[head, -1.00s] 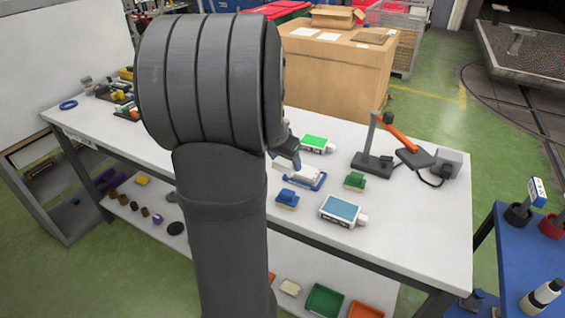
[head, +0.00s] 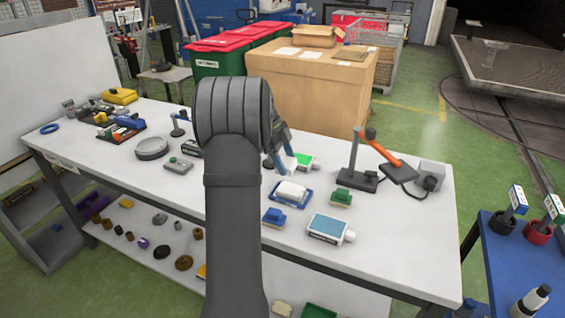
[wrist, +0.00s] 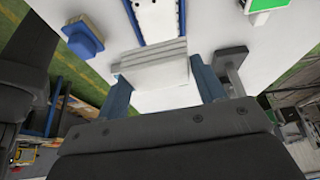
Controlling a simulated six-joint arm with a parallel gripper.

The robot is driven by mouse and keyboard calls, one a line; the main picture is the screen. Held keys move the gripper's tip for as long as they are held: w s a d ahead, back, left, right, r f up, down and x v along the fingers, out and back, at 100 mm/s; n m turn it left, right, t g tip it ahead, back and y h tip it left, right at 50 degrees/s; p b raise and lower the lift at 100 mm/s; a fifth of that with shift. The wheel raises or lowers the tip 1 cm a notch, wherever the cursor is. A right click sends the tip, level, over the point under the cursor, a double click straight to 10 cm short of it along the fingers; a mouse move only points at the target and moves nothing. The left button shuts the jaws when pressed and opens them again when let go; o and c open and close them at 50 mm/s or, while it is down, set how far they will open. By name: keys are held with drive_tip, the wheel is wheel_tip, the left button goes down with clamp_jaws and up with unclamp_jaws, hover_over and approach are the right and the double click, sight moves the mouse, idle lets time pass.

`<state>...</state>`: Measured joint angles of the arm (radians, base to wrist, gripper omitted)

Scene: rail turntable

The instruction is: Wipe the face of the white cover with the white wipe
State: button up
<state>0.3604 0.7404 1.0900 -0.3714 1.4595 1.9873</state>
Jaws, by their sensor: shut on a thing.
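My gripper (wrist: 161,68) is shut on the white wipe (wrist: 153,62), a folded, layered white pad held between its two blue fingers. In the head view my gripper (head: 280,156) is above the bench, just behind the white cover, partly hidden by my arm. The white cover (head: 291,190) lies in a blue-edged holder on the bench. In the wrist view the white cover (wrist: 157,18) shows beyond the wipe, cut off by the top edge. The wipe appears apart from the cover.
A blue block (head: 273,217), a green block (head: 341,197), a blue-faced box (head: 328,228) and a green-faced box (head: 303,161) surround the cover. A stand with an orange arm (head: 378,150) is to the right. Clear bench lies at the front right.

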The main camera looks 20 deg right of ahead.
sight(301, 192)
drive_tip(key=shift+f, duration=3.85)
drive_tip(key=shift+s+d+f, duration=0.2)
drive_tip(key=shift+s+d, duration=0.35)
drive_tip(key=shift+s, duration=0.05)
drive_tip(key=shift+c, duration=0.4)
drive_tip(key=shift+s+d, duration=0.75)
drive_tip(key=shift+d, duration=0.05)
drive_tip(key=shift+w+a, duration=1.4)
drive_tip(key=s+d, duration=0.3)
wheel_tip(301, 192, up, 8)
drive_tip(key=shift+w+a, duration=0.1)
